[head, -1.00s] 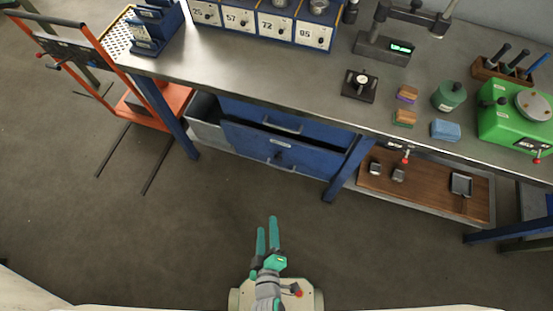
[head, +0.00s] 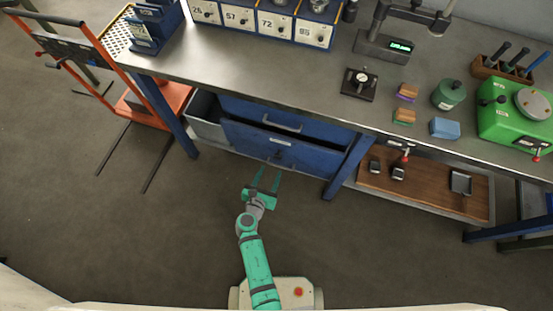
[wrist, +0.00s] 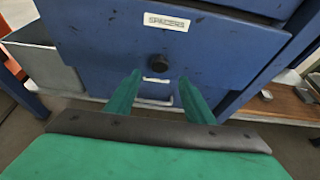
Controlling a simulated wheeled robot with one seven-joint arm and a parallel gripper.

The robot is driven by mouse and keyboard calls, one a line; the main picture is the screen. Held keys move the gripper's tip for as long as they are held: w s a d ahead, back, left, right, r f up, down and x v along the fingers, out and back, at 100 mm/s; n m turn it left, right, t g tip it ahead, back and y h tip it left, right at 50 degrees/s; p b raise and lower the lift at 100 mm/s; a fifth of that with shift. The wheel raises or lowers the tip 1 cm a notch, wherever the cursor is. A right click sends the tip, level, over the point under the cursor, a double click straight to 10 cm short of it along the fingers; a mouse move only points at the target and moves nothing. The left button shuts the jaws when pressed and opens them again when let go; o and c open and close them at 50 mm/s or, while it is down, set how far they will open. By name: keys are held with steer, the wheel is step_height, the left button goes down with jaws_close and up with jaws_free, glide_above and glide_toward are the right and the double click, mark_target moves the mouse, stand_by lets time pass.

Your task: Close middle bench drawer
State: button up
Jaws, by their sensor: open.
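The middle bench drawer (head: 315,158) is blue and stands pulled out under the bench, with a dark gap behind its front's top edge. In the wrist view its front (wrist: 100,50) fills the upper part, with a white "SPACERS" label (wrist: 167,22) and a round black knob (wrist: 158,64). My gripper (head: 269,171) is open and empty, its fingers pointing at the drawer front. In the wrist view the fingertips (wrist: 159,76) lie to either side of and below the knob. Whether they touch the front I cannot tell.
The upper drawer (head: 240,107) with a bar handle sits above, apparently in. A blue bench leg (head: 347,170) stands right of the drawers, a grey bin (head: 203,122) left. An orange cart (head: 165,105) is further left. The floor in front is clear.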

mark_target(277, 158)
steer(key=x, duration=1)
